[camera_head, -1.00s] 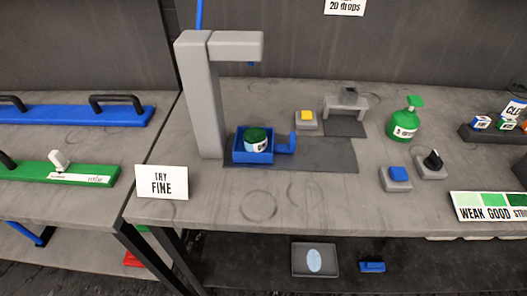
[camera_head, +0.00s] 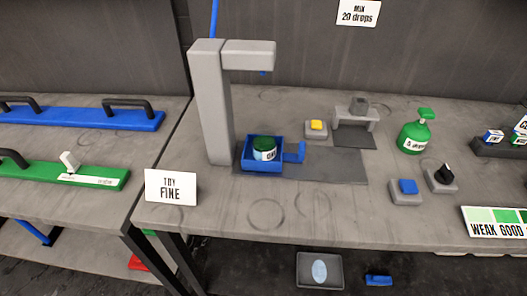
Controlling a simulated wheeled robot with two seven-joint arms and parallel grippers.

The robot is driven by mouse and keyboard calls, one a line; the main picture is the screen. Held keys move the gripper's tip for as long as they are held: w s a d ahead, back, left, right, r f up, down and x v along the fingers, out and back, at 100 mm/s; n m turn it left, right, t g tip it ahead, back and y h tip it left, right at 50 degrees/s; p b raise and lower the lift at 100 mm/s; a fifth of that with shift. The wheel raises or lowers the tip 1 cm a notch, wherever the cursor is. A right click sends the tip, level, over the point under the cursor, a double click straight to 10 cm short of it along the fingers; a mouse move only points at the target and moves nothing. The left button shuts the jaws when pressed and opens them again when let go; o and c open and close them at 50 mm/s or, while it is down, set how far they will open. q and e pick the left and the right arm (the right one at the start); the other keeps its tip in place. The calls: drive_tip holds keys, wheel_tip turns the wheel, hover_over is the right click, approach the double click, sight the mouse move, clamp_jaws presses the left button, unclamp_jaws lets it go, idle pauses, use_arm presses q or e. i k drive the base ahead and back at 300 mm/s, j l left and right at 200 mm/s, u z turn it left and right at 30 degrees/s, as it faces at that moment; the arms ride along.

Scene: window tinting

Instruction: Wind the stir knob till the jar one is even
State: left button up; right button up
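A jar (camera_head: 264,149) with a pale label and dark green contents or top stands in a blue holder (camera_head: 262,166) with a handle. The holder sits on a dark mat beside the grey dispenser post (camera_head: 213,110), below its overhanging arm. A black knob (camera_head: 447,172) on a grey base is at the right of the table, beside a blue button (camera_head: 407,187). I cannot tell from here which control is the stir knob, or whether the jar's contents are even. Neither of my grippers is in view.
A yellow button (camera_head: 316,126), a small grey stand (camera_head: 356,112) and a green pump bottle (camera_head: 417,131) stand behind. A "TRY FINE" card (camera_head: 171,187) is at the front left and a shade strip (camera_head: 497,221) at the front right. The table's front middle is clear.

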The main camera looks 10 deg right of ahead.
sight(444, 176)
drive_tip(key=z, duration=1.75)
